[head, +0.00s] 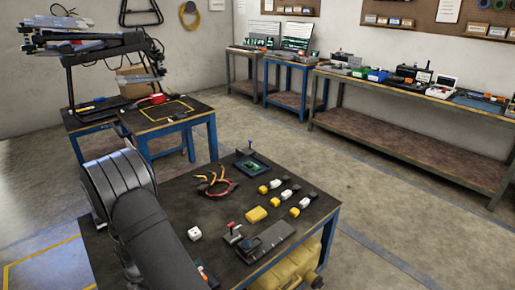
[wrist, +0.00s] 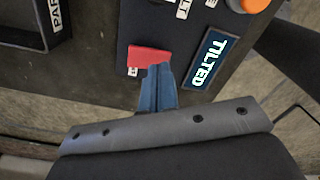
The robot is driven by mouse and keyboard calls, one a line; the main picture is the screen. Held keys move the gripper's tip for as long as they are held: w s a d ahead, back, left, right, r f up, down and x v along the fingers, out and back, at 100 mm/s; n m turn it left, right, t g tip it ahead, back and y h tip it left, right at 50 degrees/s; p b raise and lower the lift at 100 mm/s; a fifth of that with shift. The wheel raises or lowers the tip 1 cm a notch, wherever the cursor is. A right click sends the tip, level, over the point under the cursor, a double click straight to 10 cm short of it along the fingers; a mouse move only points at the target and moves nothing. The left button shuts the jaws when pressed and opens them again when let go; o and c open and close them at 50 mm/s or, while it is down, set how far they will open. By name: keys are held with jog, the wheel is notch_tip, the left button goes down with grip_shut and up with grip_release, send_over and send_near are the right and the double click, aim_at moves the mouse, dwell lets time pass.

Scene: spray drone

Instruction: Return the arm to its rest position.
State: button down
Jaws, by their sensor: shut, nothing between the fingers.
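My gripper (wrist: 159,72) shows in the wrist view as two blue fingers pressed together with nothing between them. Its tips are over the lower edge of a dark control panel (wrist: 190,50). They overlap a red piece (wrist: 146,57) on the panel in this view; I cannot tell whether they touch it. Right of the tips is a lit display (wrist: 211,59) reading "TILTED". In the head view my arm comes in at the left foreground, and my gripper is not visible there.
In the head view, a workbench (head: 150,215) holds connectors, wires and a circuit board (head: 252,166). The drone (head: 85,45) sits on a stand at the back left. Open floor lies right.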

jog(key=shift+f, duration=0.6)
jog(key=w+a+r+m, duration=0.1)
jog(key=r+m, duration=0.1)
jog(key=r, duration=0.5)
jog(key=w+a+r+m+g+h, duration=0.1)
jog(key=w+a+r+m, duration=0.1)
jog(key=r, duration=0.6)
jog(key=shift+w+a+r+m, duration=0.2)
jog(key=shift+m, duration=0.4)
jog(key=c, duration=2.2)
grip_release()
